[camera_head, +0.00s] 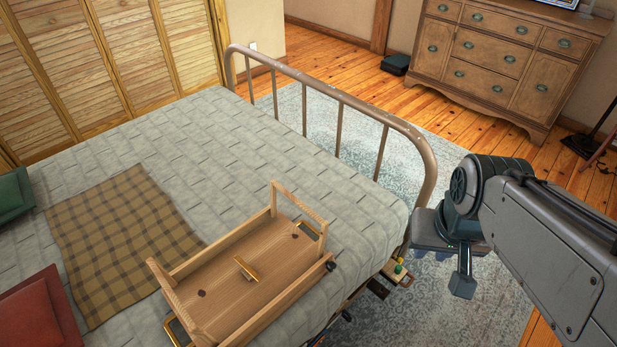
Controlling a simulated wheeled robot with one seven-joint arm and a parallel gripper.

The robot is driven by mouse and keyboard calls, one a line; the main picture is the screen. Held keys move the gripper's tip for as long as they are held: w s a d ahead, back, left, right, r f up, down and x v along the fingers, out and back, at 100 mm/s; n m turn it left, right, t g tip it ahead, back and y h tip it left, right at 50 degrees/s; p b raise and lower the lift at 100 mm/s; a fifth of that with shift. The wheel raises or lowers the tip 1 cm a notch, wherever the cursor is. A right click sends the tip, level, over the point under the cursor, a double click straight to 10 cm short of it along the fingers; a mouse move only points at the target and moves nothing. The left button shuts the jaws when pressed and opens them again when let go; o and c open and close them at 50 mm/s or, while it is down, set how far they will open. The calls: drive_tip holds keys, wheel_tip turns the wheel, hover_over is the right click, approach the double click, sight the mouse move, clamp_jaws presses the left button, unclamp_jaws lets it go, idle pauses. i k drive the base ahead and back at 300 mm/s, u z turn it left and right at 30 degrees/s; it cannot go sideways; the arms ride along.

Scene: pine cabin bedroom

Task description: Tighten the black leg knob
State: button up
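A wooden bed tray (232,284) lies on the bed, with a wooden leg frame (302,212) standing up at its far end. A small black knob (330,266) sits at the tray's near right corner, beside the base of that frame. My gripper (462,284) hangs at the right, beyond the bed's edge and well apart from the knob. One finger shows pointing down; the other is not clearly visible, so its opening cannot be told. I see nothing held in it.
The metal footboard (428,175) curves between the tray and my arm. A checked blanket (110,240) lies left of the tray, with green (14,194) and red (35,315) cushions. Small items, one green and yellow (398,271), sit by the bed's edge. A dresser (495,55) stands behind.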

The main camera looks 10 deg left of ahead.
sight(330, 266)
drive_tip(key=k, duration=0.4)
drive_tip(key=u, duration=3.75)
drive_tip(key=k, duration=2.4)
drive_tip(key=z, duration=1.5)
